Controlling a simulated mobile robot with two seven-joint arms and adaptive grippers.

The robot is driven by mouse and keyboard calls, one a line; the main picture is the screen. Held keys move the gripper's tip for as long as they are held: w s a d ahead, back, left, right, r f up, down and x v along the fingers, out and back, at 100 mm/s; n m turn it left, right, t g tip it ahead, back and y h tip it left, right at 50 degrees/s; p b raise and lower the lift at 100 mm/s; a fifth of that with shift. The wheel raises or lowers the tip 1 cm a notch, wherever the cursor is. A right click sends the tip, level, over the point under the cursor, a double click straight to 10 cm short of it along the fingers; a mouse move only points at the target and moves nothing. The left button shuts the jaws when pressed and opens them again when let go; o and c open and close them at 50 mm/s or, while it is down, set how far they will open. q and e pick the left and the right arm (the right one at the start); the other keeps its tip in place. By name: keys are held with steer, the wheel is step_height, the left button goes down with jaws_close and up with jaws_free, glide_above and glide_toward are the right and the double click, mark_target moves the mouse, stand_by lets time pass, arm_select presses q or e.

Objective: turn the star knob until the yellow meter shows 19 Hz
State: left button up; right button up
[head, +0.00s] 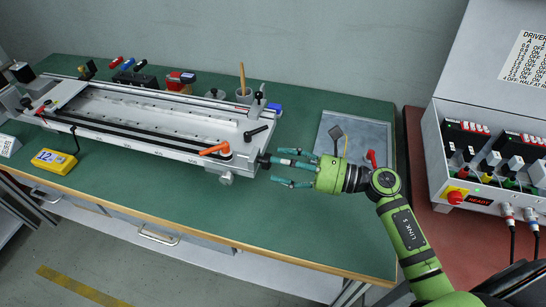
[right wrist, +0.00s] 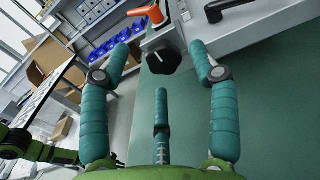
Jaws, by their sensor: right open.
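The star knob (right wrist: 166,58) is black and lobed, on the near end of the gantry, ahead of my right gripper (right wrist: 160,48) in the right wrist view.
The gantry (head: 150,114) has an orange lever (head: 214,149) and a black lever (head: 256,132) near the knob. A grey plate (head: 362,135) lies behind my right wrist. A driver box (head: 478,165) stands at right. The green table front (head: 250,215) is clear.

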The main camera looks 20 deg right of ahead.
steer(key=shift+x, duration=1.25)
steer(key=shift+w+d, duration=0.1)
steer(key=c, duration=1.1)
arm_select(q)
steer(key=shift+w+d+r, duration=0.1)
steer(key=shift+w+r, duration=0.15)
steer(key=shift+w, duration=0.25)
steer(key=shift+w+d+r, duration=0.1)
steer(key=shift+w+r, duration=0.1)
steer(key=shift+w, duration=0.3)
steer(key=shift+r+p, duration=0.1)
steer(key=shift+p, duration=0.2)
arm_select(e)
steer(key=shift+r+m, duration=0.1)
steer(key=shift+m, duration=0.2)
arm_select(q)
step_height(320, 180, up, 8)
steer(key=p, duration=0.8)
steer(key=shift+w+r, duration=0.15)
steer(key=shift+r, duration=0.05)
arm_select(e)
steer(key=m, duration=2.2)
steer(key=shift+w+d, duration=0.25)
steer(key=shift+w, duration=0.05)
steer(key=shift+f+m, duration=0.2)
steer(key=shift+m, duration=0.1)
